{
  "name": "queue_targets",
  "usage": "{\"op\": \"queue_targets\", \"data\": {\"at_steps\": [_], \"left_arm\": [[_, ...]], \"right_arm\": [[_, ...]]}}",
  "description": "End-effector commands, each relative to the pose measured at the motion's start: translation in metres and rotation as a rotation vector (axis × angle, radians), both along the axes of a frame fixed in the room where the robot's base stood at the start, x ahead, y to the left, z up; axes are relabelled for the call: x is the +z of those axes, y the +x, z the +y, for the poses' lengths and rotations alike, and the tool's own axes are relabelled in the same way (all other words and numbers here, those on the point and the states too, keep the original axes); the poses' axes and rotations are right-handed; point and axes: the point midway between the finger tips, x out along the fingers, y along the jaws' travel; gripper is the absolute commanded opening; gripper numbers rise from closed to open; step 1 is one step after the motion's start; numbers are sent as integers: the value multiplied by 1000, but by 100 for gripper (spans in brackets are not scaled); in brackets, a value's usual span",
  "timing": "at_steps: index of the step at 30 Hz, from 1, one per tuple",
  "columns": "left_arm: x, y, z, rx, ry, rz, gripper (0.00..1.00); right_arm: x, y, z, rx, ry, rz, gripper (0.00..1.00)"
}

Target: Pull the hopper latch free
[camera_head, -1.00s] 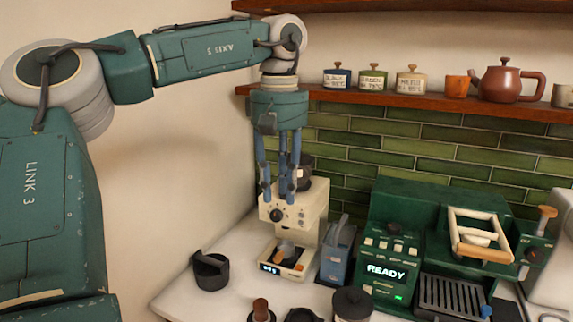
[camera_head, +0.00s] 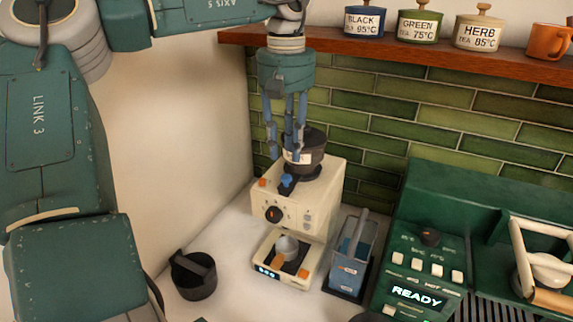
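The cream grinder (camera_head: 318,207) stands on the white counter by the wall. Its dark hopper (camera_head: 312,152) sits on top and is partly covered by my fingers. A small blue knob on a dark base, which looks like the hopper latch (camera_head: 286,180), sits on the top front of the grinder. My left gripper (camera_head: 285,157) points down just above and behind this latch in the picture. Its blue fingers are spread, with nothing seen between them. A gap shows between the fingertips and the latch; the exact depth is hard to tell. My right gripper is not in view.
A metal cup (camera_head: 286,246) is at the grinder's base. A blue-grey container (camera_head: 352,250) stands to its right, beside the green machine (camera_head: 420,235) reading READY. A black knock bin (camera_head: 193,276) is at front left. A wooden shelf (camera_head: 400,47) with tea tins runs above.

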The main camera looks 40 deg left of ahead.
Motion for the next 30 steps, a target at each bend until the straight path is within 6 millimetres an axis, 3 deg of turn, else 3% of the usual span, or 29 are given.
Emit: {"op": "queue_targets", "data": {"at_steps": [9,15,22,27,30], "left_arm": [[-51,-1,0,0,-1,4,28],[-63,0,0,1,-1,0,28],[-64,0,0,1,-1,0,28],[-64,0,0,1,-1,0,0],[-64,0,0,1,-1,0,0]], "right_arm": [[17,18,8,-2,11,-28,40],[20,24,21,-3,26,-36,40],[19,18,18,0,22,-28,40],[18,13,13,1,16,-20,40],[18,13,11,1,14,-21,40]]}}
